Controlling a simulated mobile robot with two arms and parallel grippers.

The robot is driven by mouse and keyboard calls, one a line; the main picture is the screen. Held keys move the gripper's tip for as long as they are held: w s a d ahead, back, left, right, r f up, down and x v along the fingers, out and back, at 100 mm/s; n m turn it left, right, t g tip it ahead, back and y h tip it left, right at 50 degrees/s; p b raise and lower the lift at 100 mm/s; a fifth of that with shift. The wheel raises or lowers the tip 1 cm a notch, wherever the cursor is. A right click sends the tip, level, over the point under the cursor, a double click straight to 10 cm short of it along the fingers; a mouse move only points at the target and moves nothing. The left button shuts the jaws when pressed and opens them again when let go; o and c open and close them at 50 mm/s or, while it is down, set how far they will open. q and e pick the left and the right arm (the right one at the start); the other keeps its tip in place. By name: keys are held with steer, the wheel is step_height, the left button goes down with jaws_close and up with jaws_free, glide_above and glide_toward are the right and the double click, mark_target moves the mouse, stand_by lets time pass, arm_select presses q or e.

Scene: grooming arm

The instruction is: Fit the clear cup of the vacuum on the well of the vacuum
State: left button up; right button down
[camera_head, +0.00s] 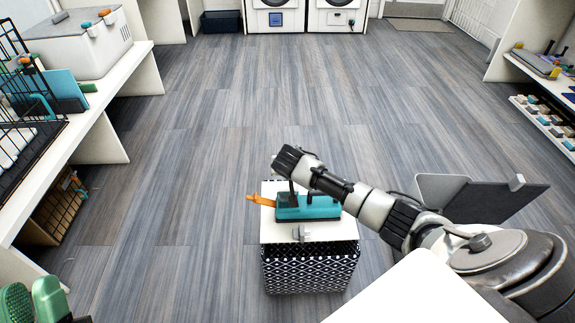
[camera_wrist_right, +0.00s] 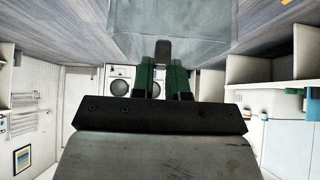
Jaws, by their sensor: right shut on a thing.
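The clear cup (camera_wrist_right: 172,35) is a large see-through box at the top of the right wrist view. My right gripper (camera_wrist_right: 165,78) is shut on a part of it between green fingers. A teal and black body that looks like the vacuum (camera_head: 308,208) lies on a white-topped box in the head view. My right arm reaches over it from the right and hides part of it. The well cannot be made out, nor the cup in the head view. My left gripper (camera_head: 32,300) is at the bottom left corner, its green fingers apart and empty.
The patterned box (camera_head: 310,270) stands on open wooden floor. An orange piece (camera_head: 262,200) and a small grey piece (camera_head: 302,233) are on or beside its top. A long shelf (camera_head: 105,85) runs along the left. Washing machines (camera_head: 335,17) stand at the back.

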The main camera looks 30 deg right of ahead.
arm_select(q)
steer(key=shift+s+r+t+h, duration=0.4)
steer(key=shift+s+r+t, duration=0.2)
steer(key=shift+s+t, duration=0.1)
arm_select(e)
steer(key=shift+f, duration=0.6)
arm_select(q)
steer(key=shift+w+f+g+y, duration=0.5)
steer(key=shift+w+f+g, duration=0.35)
steer(key=shift+f+g, duration=0.15)
steer(key=shift+r+p, duration=0.25)
steer(key=shift+p, duration=0.05)
steer(key=shift+w+f+g+p, duration=0.3)
steer(key=shift+w+f+g, duration=0.3)
steer(key=shift+f+g, duration=0.4)
